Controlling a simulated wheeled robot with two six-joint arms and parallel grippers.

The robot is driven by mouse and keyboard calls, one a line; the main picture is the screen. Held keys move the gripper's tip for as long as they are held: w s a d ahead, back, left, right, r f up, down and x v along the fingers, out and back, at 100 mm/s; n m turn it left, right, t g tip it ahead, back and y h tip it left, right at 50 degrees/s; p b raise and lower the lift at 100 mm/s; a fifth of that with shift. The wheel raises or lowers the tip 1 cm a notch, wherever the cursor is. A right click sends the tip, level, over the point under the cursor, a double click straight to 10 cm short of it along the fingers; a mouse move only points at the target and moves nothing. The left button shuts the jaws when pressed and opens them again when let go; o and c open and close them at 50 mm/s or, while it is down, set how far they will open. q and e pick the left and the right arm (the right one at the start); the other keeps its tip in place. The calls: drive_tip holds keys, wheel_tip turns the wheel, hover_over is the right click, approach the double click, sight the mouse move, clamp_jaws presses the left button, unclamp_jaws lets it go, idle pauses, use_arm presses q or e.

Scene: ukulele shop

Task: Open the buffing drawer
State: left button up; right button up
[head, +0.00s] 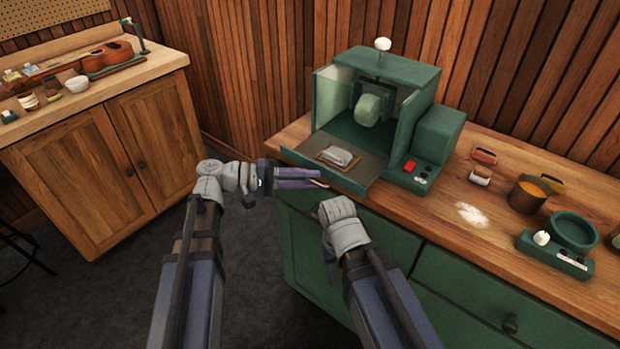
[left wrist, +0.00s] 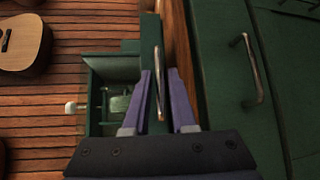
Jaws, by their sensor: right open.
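The green buffing box (head: 401,68) stands on the wooden counter, its round wheel (head: 369,109) visible inside. My left gripper (head: 318,182) is at this front. In the left wrist view its two fingers (left wrist: 160,74) stand apart, with a thin metal handle (left wrist: 159,92) and the green front panel (left wrist: 150,42) seen between them. Contact does not show. My right gripper (head: 338,212) is lower, in front of the cabinet; its fingertips are hard to see.
A brown pot (head: 526,197) and green dish (head: 572,232) stand right.

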use_arm(q)
drive_tip(key=s+a+r, duration=0.1)
drive_tip(key=a, duration=0.6)
drive_tip(key=shift+p, duration=0.45)
drive_tip(key=s+d+f+m+g+y+p, duration=0.3)
drive_tip(key=s+d+f+y+p, duration=0.2)
drive_tip(key=s+d+f+y, duration=0.15)
drive_tip(key=s+a+f+m+y+p, duration=0.1)
drive_tip(key=s+m+y+p, duration=0.3)
drive_tip(key=y, duration=0.7)
drive_tip(key=shift+s+a+t+p, duration=0.3)
drive_tip(key=shift+s+a+p, duration=0.5)
drive_tip(key=shift+s+p, duration=0.25)
